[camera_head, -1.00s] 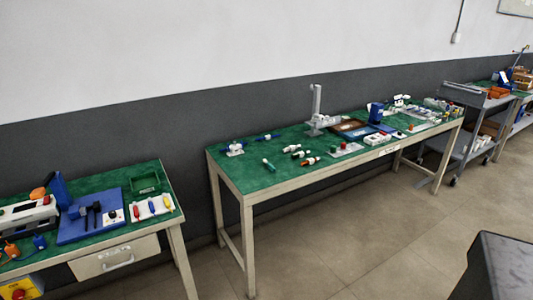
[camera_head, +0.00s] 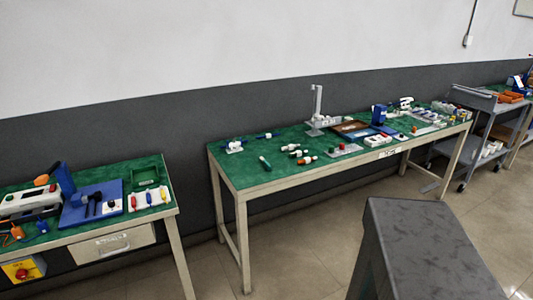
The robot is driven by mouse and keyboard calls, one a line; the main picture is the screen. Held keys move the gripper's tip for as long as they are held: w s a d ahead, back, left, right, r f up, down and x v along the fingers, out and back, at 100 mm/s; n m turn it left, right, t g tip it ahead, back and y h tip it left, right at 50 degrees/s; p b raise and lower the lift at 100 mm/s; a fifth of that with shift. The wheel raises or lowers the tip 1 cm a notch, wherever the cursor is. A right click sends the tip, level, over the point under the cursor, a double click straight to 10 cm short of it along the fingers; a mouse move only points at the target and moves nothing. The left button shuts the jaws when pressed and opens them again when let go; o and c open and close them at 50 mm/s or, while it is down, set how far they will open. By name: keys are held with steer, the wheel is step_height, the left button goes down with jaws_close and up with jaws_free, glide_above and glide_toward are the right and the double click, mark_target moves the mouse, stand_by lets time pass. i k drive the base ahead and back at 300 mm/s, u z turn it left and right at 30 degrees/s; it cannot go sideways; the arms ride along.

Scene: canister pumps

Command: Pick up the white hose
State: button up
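I cannot pick out a white hose for certain. Several small parts lie on the green top of the middle table (camera_head: 235,176). Among them are short white-and-dark pieces (camera_head: 291,147), a piece with an orange-red end (camera_head: 306,161), a green piece (camera_head: 265,163) and a white part with blue (camera_head: 235,146). They are too small to tell which, if any, is the hose. My gripper is not in view.
A grey cart (camera_head: 480,105) stands at the right. A large dark grey block (camera_head: 425,245) fills the lower right; I cannot tell whether it is mine. Floor (camera_head: 300,255) is clear before the middle table.

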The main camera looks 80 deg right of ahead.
mark_target(290, 148)
steer(key=z, duration=0.55)
steer(key=k, duration=0.15)
steer(key=u, duration=1.55)
steer(key=k, duration=2.55)
steer(key=z, duration=0.3)
